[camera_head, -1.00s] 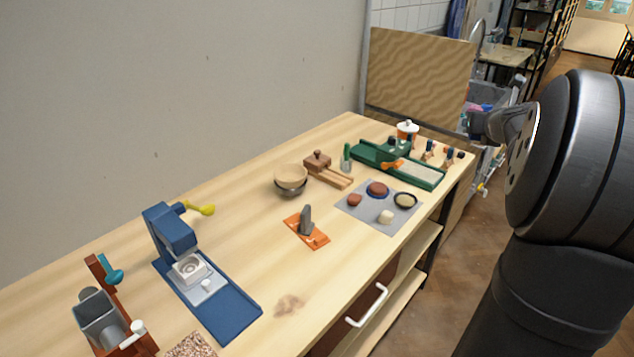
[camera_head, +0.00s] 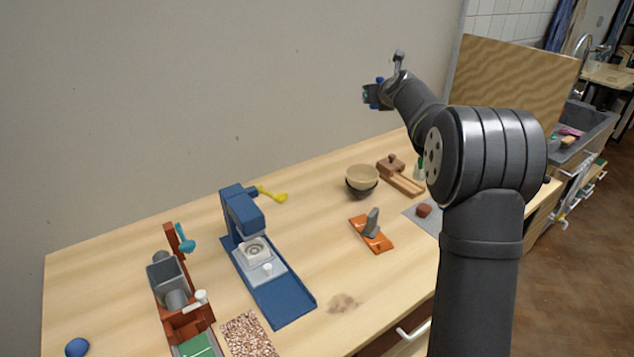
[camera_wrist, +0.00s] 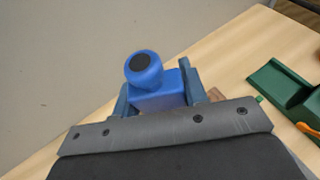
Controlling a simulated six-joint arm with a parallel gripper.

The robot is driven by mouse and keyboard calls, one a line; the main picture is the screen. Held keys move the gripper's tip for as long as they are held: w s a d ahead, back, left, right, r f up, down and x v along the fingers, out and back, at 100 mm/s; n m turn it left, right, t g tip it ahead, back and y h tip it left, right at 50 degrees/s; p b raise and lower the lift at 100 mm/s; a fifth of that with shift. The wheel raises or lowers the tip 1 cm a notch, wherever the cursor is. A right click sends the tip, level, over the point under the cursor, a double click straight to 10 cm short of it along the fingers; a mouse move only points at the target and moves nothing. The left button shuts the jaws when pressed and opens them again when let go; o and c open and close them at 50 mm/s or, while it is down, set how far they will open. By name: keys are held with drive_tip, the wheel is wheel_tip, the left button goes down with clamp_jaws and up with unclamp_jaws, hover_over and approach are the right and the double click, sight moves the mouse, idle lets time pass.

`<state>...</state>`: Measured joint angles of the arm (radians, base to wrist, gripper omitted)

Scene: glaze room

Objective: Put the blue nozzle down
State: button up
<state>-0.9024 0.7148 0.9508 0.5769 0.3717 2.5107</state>
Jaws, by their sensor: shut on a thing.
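The blue nozzle (camera_wrist: 158,96) shows in the wrist view as a blocky blue body with a rounded head and a dark round end. My gripper (camera_wrist: 155,92) is shut on its body, with one finger at each side. In the head view my gripper (camera_head: 372,95) is raised well above the back of the table, in front of the grey wall. The nozzle is small there and partly hidden by the fingers. It is clear of the wooden table (camera_head: 110,260).
A blue press-like stand (camera_head: 283,302) and a reddish-brown stand (camera_head: 170,240) are at the left. Stacked bowls (camera_head: 361,178), an orange base (camera_head: 371,238) and a wooden block tool (camera_head: 402,177) stand mid-table. A blue ball-shaped thing (camera_head: 77,347) lies at front left.

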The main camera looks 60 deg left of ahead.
drive_tip(key=s+a+f, duration=0.1)
drive_tip(key=s+a, duration=0.4)
hover_over(316, 178)
drive_tip(key=shift+n+g, duration=0.3)
drive_tip(key=shift+g, duration=0.1)
wheel_tip(316, 178, down, 25)
drive_tip(key=shift+s+a+r, duration=0.1)
drive_tip(key=shift+r, duration=0.1)
drive_tip(key=shift+f, duration=1.9)
drive_tip(key=shift+f, duration=0.15)
drive_tip(key=o, duration=1.1)
drive_tip(key=shift+c, duration=0.2)
